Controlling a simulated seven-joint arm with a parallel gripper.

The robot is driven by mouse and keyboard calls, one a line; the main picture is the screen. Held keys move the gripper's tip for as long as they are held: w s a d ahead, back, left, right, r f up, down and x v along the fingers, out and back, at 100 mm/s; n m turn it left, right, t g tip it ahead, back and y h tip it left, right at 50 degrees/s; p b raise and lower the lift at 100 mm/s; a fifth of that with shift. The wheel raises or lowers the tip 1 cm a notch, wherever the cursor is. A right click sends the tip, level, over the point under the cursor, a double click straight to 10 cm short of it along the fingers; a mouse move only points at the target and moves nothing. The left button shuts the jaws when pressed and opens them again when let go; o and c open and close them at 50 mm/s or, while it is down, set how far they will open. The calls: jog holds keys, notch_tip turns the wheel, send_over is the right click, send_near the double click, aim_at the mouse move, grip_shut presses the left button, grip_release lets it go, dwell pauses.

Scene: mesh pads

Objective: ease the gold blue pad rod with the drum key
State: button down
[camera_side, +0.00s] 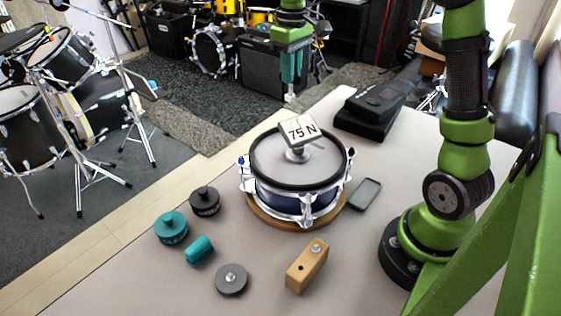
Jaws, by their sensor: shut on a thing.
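The mesh pad (290,157) is a small drum with a dark rim, a blue shell and chrome lugs. It sits on a round wooden base on the table. A rod with a blue mark (241,161) shows at its left edge; I cannot make out a gold mark. A sign reading "75 N" (299,129) stands on a metal piece at the pad's middle. My gripper (292,44) is shut on the drum key (291,68), which has a teal handle and a metal tip pointing down. The key hangs upright, above and apart from the pad.
A black case (372,112) lies behind the pad, and a phone-like slab (365,194) at its right.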

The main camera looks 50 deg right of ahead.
aim_at(290, 94)
jog(key=shift+f, duration=0.1)
jog(key=shift+f, duration=3.25)
jog(key=shift+f, duration=0.1)
jog(key=c, duration=1.8)
grip_release()
grip_shut()
